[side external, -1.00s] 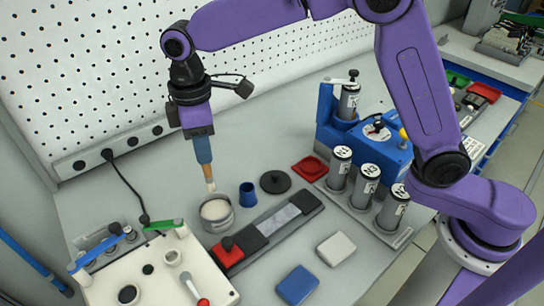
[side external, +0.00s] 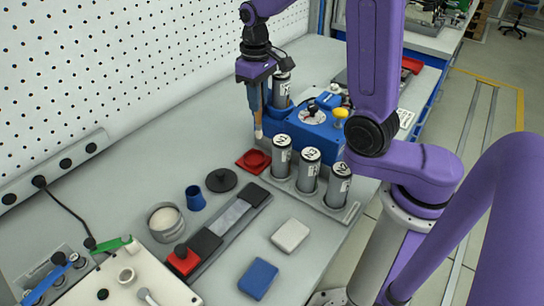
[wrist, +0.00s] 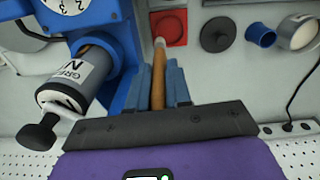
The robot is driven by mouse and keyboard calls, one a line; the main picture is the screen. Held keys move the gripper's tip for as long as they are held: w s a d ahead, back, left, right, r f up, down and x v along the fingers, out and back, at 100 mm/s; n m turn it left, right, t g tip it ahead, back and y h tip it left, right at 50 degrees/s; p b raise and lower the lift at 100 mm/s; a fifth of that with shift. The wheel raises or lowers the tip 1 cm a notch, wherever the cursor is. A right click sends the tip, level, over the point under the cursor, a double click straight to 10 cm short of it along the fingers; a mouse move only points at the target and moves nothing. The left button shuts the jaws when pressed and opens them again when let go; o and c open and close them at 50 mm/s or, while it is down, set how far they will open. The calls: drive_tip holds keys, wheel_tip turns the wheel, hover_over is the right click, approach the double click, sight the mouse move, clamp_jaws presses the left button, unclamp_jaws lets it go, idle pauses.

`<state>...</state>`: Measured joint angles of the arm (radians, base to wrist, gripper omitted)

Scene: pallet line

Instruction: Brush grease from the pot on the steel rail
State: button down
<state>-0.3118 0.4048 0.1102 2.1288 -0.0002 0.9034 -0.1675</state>
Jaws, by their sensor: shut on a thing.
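My gripper (side external: 254,96) is shut on a brush with a wooden handle and a pale tip (side external: 258,134). The brush (wrist: 158,80) hangs tip down between the blue fingers in the wrist view. It is beside the blue machine, with its tip near the red dish; I cannot tell its exact height. The grease pot (side external: 165,222), a round metal tin with pale contents, stands open well to the left of the gripper in the side view. The steel rail (side external: 233,214) is a bright strip between black end blocks, right of the pot. It does not show in the wrist view.
The red dish (side external: 254,161), black lid (side external: 221,180) and blue cup (side external: 195,198) stand behind the rail. Several labelled cylinders (side external: 309,170) and the blue machine (side external: 312,128) crowd the right. White (side external: 290,235) and blue (side external: 258,278) blocks lie in front.

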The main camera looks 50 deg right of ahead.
drive_tip(key=s+a+r, duration=0.1)
drive_tip(key=s+a, duration=0.3)
drive_tip(key=a, duration=0.9)
drive_tip(key=s+a+r, duration=0.1)
drive_tip(key=s+a, duration=0.3)
drive_tip(key=a, duration=0.9)
drive_tip(key=shift+f, duration=3.9)
drive_tip(key=shift+d, duration=5.75)
drive_tip(key=shift+a, duration=5.75)
wheel_tip(320, 180, up, 8)
drive_tip(key=shift+w+a, duration=0.15)
drive_tip(key=shift+a, duration=0.1)
drive_tip(key=shift+f, duration=0.2)
